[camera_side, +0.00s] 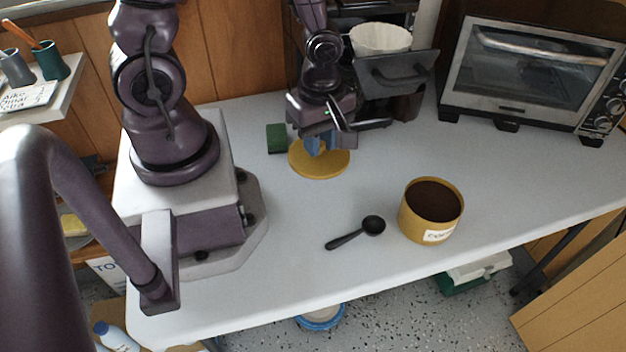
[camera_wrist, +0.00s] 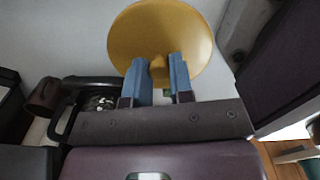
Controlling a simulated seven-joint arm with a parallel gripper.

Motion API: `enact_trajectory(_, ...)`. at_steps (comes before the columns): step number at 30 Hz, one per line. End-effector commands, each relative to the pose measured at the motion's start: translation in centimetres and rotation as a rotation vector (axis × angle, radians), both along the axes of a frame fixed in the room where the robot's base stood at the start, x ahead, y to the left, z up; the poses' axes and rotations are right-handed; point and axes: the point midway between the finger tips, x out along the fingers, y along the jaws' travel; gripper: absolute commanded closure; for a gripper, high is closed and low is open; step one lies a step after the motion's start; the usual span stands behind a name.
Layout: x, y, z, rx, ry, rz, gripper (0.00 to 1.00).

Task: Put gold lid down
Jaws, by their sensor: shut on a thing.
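The gold lid (camera_side: 319,163) is a round, flat disc with a small knob. In the side view it is at or just above the white table, left of the coffee maker's front; I cannot tell whether it touches the table. My gripper (camera_side: 320,145) is above it with its blue fingers shut on the knob. The wrist view shows the lid (camera_wrist: 160,35) beyond my gripper (camera_wrist: 159,80), with the knob between the fingertips. The gold canister (camera_side: 424,226) stands open and upright at the right front, dark inside, with a label.
A black scoop (camera_side: 359,232) lies left of the canister. A green block (camera_side: 277,138) sits just left of the lid. The coffee maker (camera_side: 392,75) with a white filter is behind, and a toaster oven (camera_side: 530,70) stands back right. The table's middle is clear.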

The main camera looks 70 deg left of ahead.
Motion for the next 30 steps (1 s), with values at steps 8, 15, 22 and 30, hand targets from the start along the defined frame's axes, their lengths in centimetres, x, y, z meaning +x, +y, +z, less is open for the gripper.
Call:
enact_trajectory(8,-0.2,3.3,-1.8,0.001,-0.008,0.132,1.0)
enact_trajectory(15,-0.3,3.5,-4.8,0.001,-0.007,0.143,1.0)
enact_trajectory(22,-0.2,3.5,-6.4,0.002,-0.009,0.145,1.0)
enact_trajectory(30,-0.2,3.6,-9.5,0.003,-0.009,0.145,1.0)
